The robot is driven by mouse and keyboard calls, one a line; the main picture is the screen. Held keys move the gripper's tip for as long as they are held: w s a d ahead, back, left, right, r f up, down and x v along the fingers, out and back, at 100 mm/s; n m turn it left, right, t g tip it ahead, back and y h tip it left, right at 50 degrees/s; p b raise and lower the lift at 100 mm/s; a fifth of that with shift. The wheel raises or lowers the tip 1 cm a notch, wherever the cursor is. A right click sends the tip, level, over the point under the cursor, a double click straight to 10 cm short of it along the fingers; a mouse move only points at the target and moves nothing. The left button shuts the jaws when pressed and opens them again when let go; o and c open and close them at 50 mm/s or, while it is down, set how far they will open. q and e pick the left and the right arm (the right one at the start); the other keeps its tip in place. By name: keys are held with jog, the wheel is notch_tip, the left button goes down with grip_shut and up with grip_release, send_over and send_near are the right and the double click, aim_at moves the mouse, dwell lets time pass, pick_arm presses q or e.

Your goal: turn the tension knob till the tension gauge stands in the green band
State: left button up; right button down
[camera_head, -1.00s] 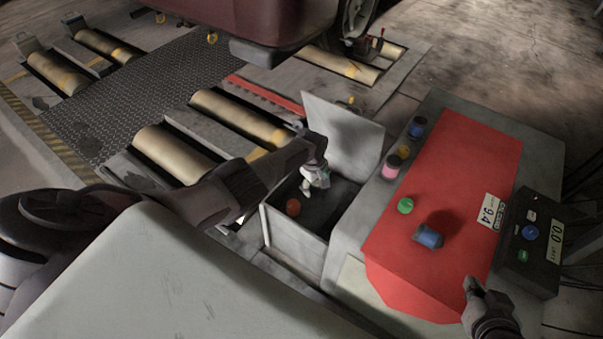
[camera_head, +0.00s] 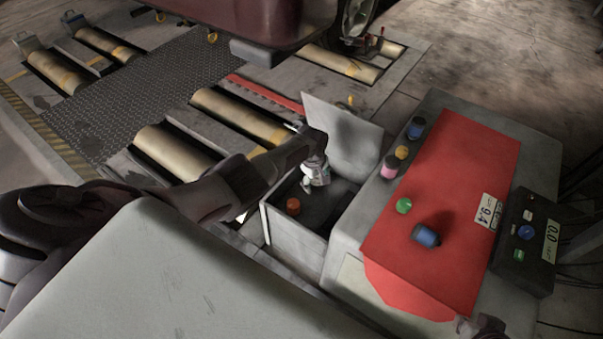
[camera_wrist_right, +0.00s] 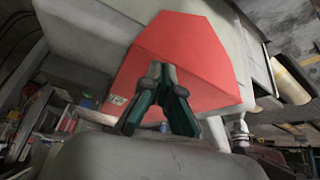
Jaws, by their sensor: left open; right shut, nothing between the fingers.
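I cannot tell which is the tension gauge or tension knob, and no green band is visible.
The red sloping top (camera_head: 450,190) carries a blue cylinder (camera_head: 426,236) and a green one (camera_head: 404,205). Blue, yellow and pink pieces line its left side. The bin's raised lid (camera_head: 345,135) stands behind my left gripper. Rollers (camera_head: 240,117) and a vehicle lie beyond.

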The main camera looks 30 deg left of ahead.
jog(key=shift+s+d+r+g+p, duration=0.65)
jog(key=shift+s+g+p, duration=0.75)
jog(key=shift+s, duration=0.85)
notch_tip(320, 180, down, 19)
jog(key=g+p, duration=0.1)
jog(key=p, duration=0.4)
jog(key=shift+s+h, duration=0.3)
jog(key=shift+f+p, duration=0.1)
jog(key=shift+p, duration=0.2)
jog(key=shift+s+f, duration=0.15)
jog(key=shift+f, duration=0.05)
